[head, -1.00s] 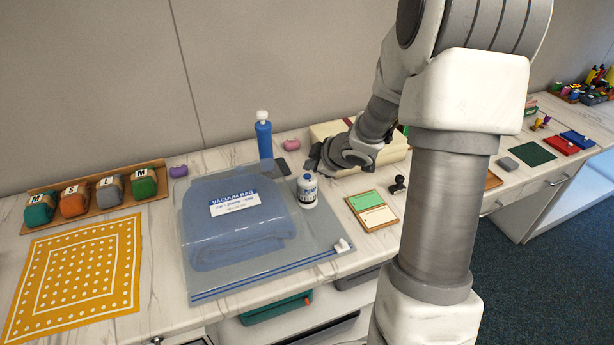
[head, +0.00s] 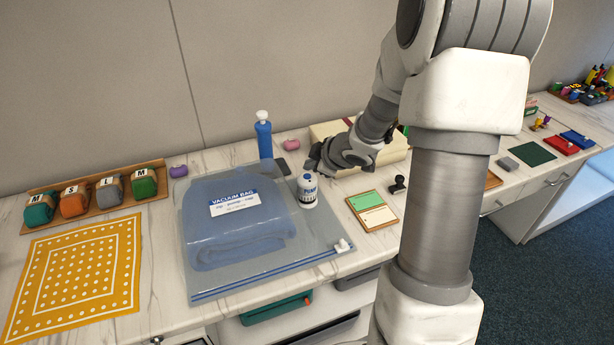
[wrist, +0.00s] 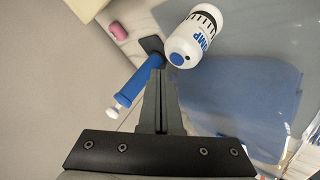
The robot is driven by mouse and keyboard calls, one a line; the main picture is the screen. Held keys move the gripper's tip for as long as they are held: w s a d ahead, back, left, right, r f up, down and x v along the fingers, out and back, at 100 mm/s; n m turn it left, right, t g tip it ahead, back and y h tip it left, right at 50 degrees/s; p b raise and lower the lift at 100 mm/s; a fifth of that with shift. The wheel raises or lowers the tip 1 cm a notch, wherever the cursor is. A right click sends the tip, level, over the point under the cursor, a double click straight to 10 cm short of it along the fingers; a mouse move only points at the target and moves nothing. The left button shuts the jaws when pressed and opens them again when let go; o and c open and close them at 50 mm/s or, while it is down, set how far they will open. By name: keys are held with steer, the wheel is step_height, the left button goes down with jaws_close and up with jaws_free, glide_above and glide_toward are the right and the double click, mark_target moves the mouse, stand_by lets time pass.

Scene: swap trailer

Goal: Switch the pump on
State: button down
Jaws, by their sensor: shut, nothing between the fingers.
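The pump (head: 307,191) is a small white cylinder with blue lettering, standing upright on the right part of the clear vacuum bag (head: 325,258). My gripper (head: 314,164) is shut and empty, just above and behind the pump in the head view. Its fingers also show in the wrist view (wrist: 157,76), beside the pump's top. I cannot tell whether they touch it. A folded blue cloth (head: 215,245) lies inside the bag.
A card holder (head: 372,210) and a black stamp (head: 399,185) lie to the right. A cream box (head: 392,153) is behind my gripper.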

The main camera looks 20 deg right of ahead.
steer(key=shift+f, duration=0.15)
steer(key=shift+f, duration=0.3)
